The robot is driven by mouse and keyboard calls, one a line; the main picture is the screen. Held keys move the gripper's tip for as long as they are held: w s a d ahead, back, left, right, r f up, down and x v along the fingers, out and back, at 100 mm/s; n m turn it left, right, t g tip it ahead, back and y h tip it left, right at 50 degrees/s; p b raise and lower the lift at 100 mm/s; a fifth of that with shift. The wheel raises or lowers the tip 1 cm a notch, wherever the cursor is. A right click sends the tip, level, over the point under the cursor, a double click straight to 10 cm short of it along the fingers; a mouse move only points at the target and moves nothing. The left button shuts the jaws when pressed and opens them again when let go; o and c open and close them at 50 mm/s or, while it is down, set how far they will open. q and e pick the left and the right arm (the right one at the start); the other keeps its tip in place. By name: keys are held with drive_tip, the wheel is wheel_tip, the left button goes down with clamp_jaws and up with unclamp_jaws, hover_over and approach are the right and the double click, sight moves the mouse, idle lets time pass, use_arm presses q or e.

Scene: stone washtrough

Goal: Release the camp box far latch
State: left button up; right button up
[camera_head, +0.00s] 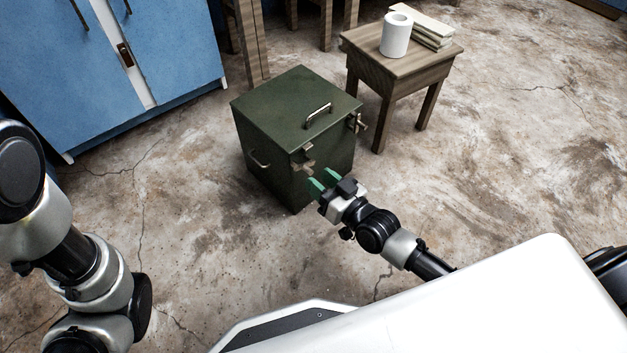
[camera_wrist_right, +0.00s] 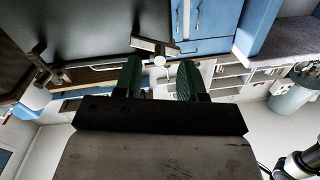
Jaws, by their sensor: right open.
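The camp box (camera_head: 262,135) is a dark green box on the floor, its lid down, with a metal handle (camera_head: 318,115) on top. One metal latch (camera_head: 303,165) is at the nearer corner of its front; the other, farther from me, is the far latch (camera_head: 357,123) by the right edge. My right gripper (camera_head: 318,184) is open and empty, just in front of the nearer latch. In the right wrist view the nearer latch (camera_wrist_right: 154,46) shows ahead between the green fingertips (camera_wrist_right: 158,75), apart from them. The other latch (camera_wrist_right: 42,62) is at left. My left gripper is out of view.
A wooden stool (camera_head: 400,65) with a white roll (camera_head: 396,34) and folded cloths (camera_head: 430,28) stands right behind the box. A blue cabinet (camera_head: 160,50) is at back left. The stained floor (camera_head: 480,170) right of the box is clear.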

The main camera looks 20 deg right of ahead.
sight(306, 165)
drive_tip(key=shift+b+x, duration=0.45)
drive_tip(key=shift+x, duration=0.85)
clamp_jaws()
drive_tip(key=shift+r+n+p, duration=0.1)
drive_tip(key=shift+n+p, duration=0.4)
drive_tip(key=shift+p, duration=0.45)
drive_tip(key=shift+a+n+p, duration=0.1)
drive_tip(key=shift+n+p, duration=0.3)
drive_tip(key=shift+f+n, duration=0.45)
drive_tip(key=shift+n, duration=0.05)
